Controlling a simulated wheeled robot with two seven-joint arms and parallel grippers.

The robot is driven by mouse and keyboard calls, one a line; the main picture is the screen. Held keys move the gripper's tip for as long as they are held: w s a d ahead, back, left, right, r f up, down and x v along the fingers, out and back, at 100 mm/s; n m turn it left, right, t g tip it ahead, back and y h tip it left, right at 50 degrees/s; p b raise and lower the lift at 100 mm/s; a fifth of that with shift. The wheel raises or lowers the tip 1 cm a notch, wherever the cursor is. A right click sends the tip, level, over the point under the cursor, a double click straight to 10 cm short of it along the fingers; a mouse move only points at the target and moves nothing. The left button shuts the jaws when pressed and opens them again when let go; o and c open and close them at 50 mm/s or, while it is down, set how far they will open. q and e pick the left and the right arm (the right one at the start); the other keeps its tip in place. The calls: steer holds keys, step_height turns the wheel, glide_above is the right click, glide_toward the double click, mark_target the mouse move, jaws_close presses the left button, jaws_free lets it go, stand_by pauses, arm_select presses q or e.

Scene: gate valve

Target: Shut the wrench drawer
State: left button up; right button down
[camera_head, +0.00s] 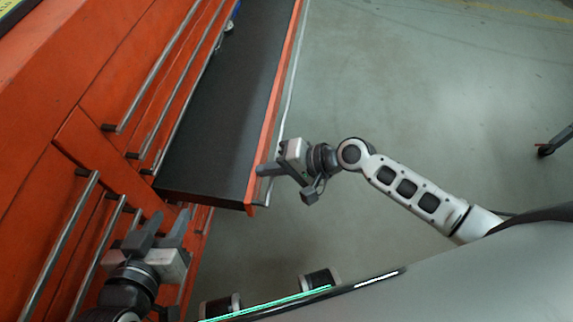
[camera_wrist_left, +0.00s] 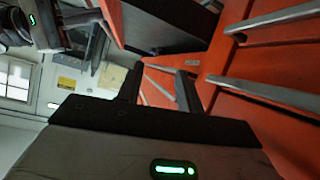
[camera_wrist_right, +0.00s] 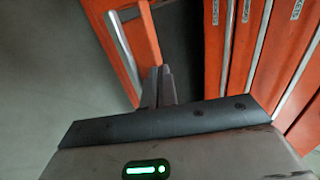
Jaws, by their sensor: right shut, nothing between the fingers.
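The wrench drawer (camera_head: 232,95) stands pulled out from the orange cabinet, with a dark lining and an orange front with a metal handle along its right edge. In the right wrist view the fingers (camera_wrist_right: 160,85) are together, close to the orange drawer front (camera_wrist_right: 128,45); contact is unclear. My left gripper (camera_head: 162,228) is open and empty, below the drawer's near side and in front of the cabinet.
The orange cabinet (camera_head: 75,100) fills the left, with several shut drawers and long metal handles (camera_head: 155,70). The grey floor (camera_head: 420,90) on the right is clear, apart from a caster leg (camera_head: 552,143) at the right edge.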

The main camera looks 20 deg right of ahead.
steer(key=w+a, duration=0.2)
steer(key=a, duration=0.3)
steer(key=w+a, duration=0.3)
steer(key=a, duration=0.2)
steer(key=w+a+b, duration=0.1)
steer(key=w+a, duration=0.1)
steer(key=a, duration=0.3)
steer(key=shift+w+a, duration=0.15)
steer(key=shift+a, duration=0.2)
